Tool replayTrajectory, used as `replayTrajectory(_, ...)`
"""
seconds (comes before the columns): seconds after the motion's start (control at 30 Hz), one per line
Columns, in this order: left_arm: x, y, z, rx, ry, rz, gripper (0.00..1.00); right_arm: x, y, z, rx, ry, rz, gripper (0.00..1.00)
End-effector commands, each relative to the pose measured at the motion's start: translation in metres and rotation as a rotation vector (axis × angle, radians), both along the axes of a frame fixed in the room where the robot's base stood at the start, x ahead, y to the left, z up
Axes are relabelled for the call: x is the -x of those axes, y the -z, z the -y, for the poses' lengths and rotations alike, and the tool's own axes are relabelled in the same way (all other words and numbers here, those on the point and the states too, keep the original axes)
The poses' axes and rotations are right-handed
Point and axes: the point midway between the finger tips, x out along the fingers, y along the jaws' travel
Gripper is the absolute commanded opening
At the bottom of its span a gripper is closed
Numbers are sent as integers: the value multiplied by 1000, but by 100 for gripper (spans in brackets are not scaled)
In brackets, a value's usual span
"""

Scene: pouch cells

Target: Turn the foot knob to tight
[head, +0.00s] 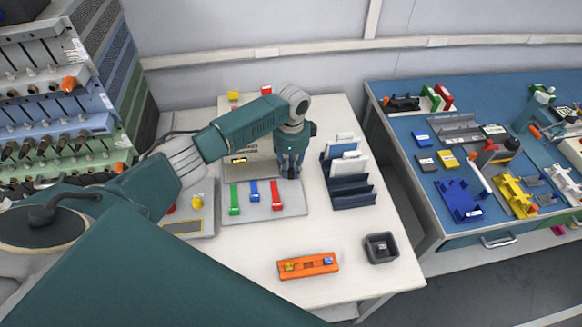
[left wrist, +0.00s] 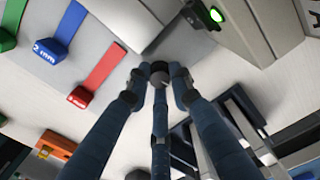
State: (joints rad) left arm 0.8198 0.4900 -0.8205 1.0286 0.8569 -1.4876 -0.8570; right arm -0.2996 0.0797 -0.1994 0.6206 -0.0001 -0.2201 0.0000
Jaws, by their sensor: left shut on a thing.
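My left gripper (head: 291,172) points down at the right end of a grey device (head: 234,172) on the white table, behind the plate with coloured strips. In the left wrist view its fingers (left wrist: 160,78) are closed around a small dark round knob (left wrist: 160,68), which seems to be the foot knob. The fingers hide most of the knob, and I cannot read its turn position or any mark. In the head view the knob is hidden by the gripper. My right gripper is in neither view.
The grey plate (head: 286,214) in front carries green (head: 235,199), blue and red strips. A dark blue slotted rack (head: 352,191) with white pieces stands close right. An orange holder (head: 307,265) and dark square bin (head: 381,247) lie nearer, with clear table between.

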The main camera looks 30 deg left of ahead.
Motion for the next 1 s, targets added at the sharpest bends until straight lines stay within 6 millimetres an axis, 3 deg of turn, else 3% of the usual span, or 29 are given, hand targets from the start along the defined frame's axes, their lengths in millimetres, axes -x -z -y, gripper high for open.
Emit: replayTrajectory(1.0, -2, -2, 3, 3, 967, 11, 0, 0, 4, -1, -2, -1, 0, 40)
